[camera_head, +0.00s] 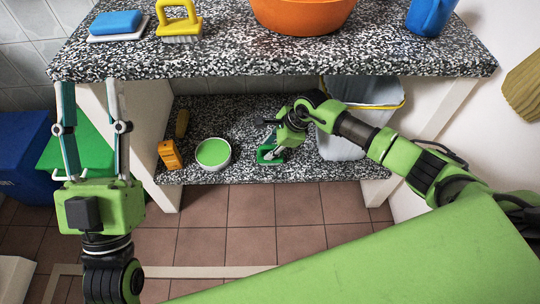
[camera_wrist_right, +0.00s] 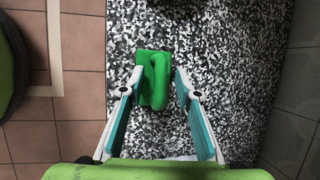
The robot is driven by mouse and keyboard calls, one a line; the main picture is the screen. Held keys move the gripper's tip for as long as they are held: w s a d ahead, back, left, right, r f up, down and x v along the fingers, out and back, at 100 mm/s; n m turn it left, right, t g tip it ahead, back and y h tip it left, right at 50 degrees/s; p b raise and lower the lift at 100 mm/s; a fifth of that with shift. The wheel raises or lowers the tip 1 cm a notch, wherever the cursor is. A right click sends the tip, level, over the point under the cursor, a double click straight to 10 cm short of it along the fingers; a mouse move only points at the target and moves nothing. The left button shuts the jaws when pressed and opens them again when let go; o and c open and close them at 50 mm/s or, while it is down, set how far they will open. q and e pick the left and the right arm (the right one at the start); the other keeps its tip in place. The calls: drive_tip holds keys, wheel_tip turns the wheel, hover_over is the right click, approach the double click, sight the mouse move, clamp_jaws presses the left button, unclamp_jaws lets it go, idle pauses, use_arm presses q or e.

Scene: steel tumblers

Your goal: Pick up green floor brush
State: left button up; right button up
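The green floor brush (camera_head: 269,154) lies on the speckled lower shelf (camera_head: 240,118), partly hidden by my right gripper in the head view. In the right wrist view the brush (camera_wrist_right: 154,78) lies between and just beyond the fingertips, its looped handle facing the camera. My right gripper (camera_wrist_right: 157,80) is open, with a finger on each side of the brush and gaps showing. In the head view my right gripper (camera_head: 272,142) reaches down over the shelf. My left gripper (camera_head: 88,86) is open and empty, pointing up near the left end of the upper counter.
The upper counter (camera_head: 235,55) holds a yellow brush (camera_head: 180,22), a blue sponge (camera_head: 116,23), an orange basin (camera_head: 302,14) and a blue jug (camera_head: 428,16).

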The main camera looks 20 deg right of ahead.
clamp_jaws()
drive_tip(key=shift+r, duration=0.1)
